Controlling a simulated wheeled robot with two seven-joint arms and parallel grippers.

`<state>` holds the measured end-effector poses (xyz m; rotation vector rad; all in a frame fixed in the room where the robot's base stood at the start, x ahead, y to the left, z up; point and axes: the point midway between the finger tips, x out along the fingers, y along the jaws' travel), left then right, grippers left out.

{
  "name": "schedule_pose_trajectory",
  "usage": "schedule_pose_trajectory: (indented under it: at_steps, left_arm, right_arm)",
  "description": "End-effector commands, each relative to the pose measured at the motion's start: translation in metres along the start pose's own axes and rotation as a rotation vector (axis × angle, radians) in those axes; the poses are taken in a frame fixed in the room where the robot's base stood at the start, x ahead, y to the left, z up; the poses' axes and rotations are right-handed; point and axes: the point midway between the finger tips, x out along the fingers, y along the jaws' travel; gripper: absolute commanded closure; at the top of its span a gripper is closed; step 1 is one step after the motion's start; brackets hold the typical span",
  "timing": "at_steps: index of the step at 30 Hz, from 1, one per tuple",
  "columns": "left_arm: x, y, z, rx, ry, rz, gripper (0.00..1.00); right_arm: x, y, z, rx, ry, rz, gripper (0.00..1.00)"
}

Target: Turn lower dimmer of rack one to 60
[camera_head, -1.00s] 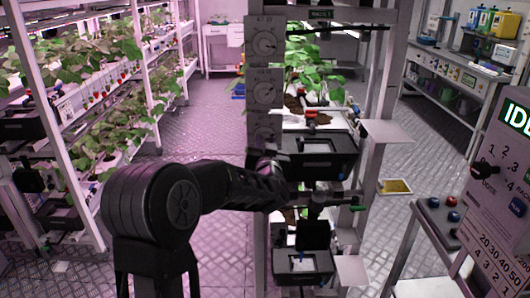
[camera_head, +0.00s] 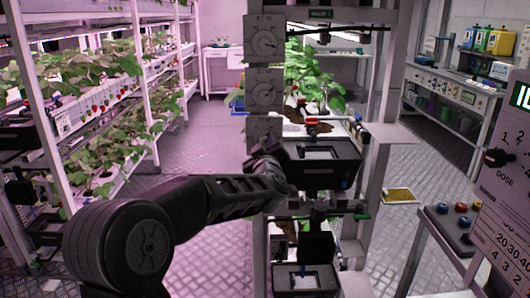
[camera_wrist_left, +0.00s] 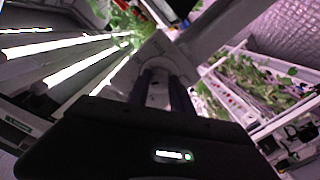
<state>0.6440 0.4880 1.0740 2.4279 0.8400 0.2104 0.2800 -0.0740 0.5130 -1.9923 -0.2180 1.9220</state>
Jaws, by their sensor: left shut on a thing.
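Dimmer panels with round dials stand one above another on the rack's left post: an upper one (camera_head: 264,42), a middle one (camera_head: 264,90) and a lowest one (camera_head: 263,130). The lowest panel is mostly hidden behind my left gripper (camera_head: 268,158). In the left wrist view, the two dark fingers of my left gripper (camera_wrist_left: 163,78) reach to a pale panel (camera_wrist_left: 152,60) and are shut on its knob, which is largely hidden between them. The knob's setting cannot be read. My right gripper is not in view.
Black trays, an upper (camera_head: 318,163) and a lower one (camera_head: 305,282), sit on the rack just right of the gripper. A plant rack (camera_head: 85,120) stands at left. A console (camera_head: 507,190) with numbered dials is at right. The aisle floor (camera_head: 205,150) is clear.

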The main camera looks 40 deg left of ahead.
Motion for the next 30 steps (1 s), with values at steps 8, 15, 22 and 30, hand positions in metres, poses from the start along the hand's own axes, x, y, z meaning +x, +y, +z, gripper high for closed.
schedule_pose_trajectory:
  at_steps: [8,15,22,30]
  left_arm:
    - [0.0000,-0.0003,0.0010,-0.044,-0.003,0.000,1.00]
    - [-0.0001,-0.0003,0.0008,-0.044,-0.003,0.000,1.00]
    - [0.0000,-0.0002,0.0006,-0.043,-0.003,0.000,0.59]
    - [0.0000,-0.0001,0.0002,-0.043,-0.002,0.001,0.51]
  right_arm:
    - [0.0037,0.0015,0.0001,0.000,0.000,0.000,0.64]
    - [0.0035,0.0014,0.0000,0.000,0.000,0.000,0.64]
    - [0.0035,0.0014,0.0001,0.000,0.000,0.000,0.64]
    - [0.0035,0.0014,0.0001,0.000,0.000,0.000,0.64]
